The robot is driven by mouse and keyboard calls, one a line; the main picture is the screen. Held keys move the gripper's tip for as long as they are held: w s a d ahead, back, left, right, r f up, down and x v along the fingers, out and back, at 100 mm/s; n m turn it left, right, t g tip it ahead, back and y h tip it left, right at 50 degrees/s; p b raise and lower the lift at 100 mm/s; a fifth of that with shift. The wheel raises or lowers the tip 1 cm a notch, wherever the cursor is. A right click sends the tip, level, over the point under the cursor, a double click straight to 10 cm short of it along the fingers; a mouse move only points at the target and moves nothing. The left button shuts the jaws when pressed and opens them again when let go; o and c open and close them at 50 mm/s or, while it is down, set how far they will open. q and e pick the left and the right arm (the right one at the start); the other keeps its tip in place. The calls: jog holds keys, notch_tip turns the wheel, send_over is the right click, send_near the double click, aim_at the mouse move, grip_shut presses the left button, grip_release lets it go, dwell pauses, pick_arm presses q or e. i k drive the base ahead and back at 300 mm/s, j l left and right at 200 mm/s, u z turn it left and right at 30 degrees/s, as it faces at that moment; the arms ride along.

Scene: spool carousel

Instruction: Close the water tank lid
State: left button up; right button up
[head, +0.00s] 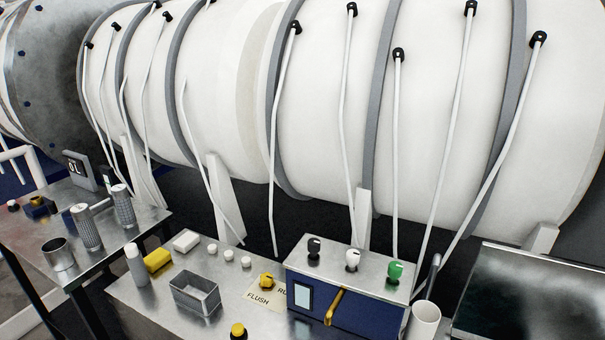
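No part that I can identify for certain as the water tank lid is in the head view. A steel-edged panel or basin with a dark, shiny surface (530,295) is at the lower right, cut off by the picture's edge. I cannot tell whether it is a lid or an open top. A large white cylindrical vessel (330,110) with grey bands fills the back. Neither of my grippers is in view.
A blue control box (357,316) with black, white and green knobs and a yellow handle stands on the steel bench (240,315). Nearby are an open metal tray (195,296), a yellow sponge (158,260) and a white cup (425,320). A second bench (30,235) holds ribbed cylinders.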

aim_at(509, 294)
jog(key=i+l+z, duration=0.1)
jog(key=z, duration=1.15)
